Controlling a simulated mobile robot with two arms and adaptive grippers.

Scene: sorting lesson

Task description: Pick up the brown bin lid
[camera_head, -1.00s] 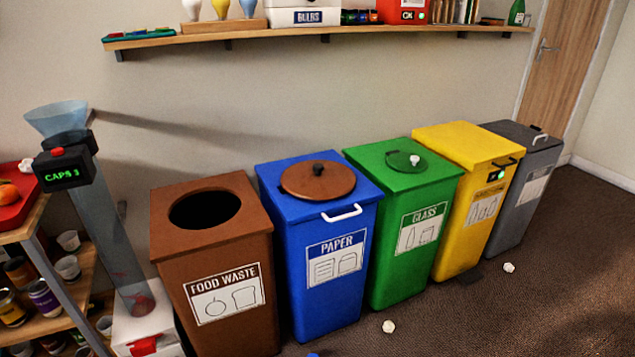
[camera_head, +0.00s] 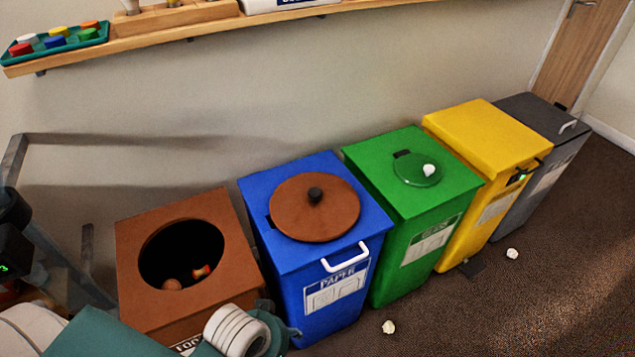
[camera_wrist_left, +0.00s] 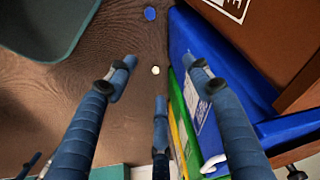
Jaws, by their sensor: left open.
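The brown lid (camera_head: 295,216) is round and flat with a dark knob (camera_head: 315,194) in its middle. It lies on top of the blue paper bin (camera_head: 262,190), behind the white handle. In the left wrist view a dark knob and a sliver of brown lid (camera_wrist_left: 311,164) show at the bottom right corner. My left gripper (camera_wrist_left: 160,75) is open and empty, its blue fingers spread beside the blue bin, apart from the lid. In the head view my left arm comes in at the bottom, and its fingers are mostly hidden. My right gripper is not in view.
The open brown food waste bin (camera_head: 135,245) stands left of the blue bin, with small items inside. Green (camera_head: 375,160), yellow (camera_head: 480,135) and grey (camera_head: 530,115) bins stand to the right. A wall shelf (camera_head: 200,30) runs above. Crumpled white bits (camera_head: 388,327) lie on the floor.

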